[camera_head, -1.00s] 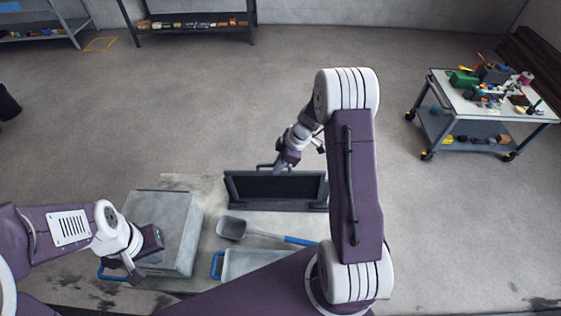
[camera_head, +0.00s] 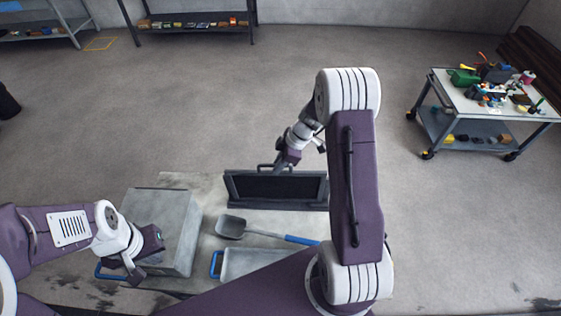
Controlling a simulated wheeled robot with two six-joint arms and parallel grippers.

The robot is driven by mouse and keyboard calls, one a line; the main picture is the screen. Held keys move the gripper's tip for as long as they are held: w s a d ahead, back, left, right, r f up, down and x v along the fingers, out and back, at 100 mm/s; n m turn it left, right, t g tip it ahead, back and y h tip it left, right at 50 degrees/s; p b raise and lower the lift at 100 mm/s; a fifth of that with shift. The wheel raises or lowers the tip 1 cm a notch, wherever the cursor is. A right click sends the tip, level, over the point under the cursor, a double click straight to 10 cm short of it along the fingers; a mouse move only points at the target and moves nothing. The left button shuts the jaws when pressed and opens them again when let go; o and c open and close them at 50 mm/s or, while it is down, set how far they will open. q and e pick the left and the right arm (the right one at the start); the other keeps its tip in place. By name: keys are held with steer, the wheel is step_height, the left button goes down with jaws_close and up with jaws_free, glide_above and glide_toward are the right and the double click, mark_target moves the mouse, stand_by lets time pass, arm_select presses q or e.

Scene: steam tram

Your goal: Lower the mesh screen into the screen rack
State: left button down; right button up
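The mesh screen (camera_head: 285,187) is a dark, upright panel with a loop handle (camera_head: 263,166) on its top edge. It stands within the grey screen rack (camera_head: 290,206), between the rack's side posts. Whether its lower edge is fully seated is hidden. My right gripper (camera_head: 281,167) is at the right part of the handle, pointing down. Its fingers are too small to tell whether they are closed on it. My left gripper (camera_head: 133,275) is low at the left, beside a blue handle on a grey box; its finger gap is unclear.
The grey box (camera_head: 170,215) stands at the left of the worktop. A shovel with a blue grip (camera_head: 300,240) and a grey tray with a blue handle (camera_head: 262,263) lie before the rack. A cluttered cart (camera_head: 480,100) stands far right. Bare floor surrounds the worktop.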

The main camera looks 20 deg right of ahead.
steer(key=o, duration=0.3)
steer(key=shift+s, duration=0.1)
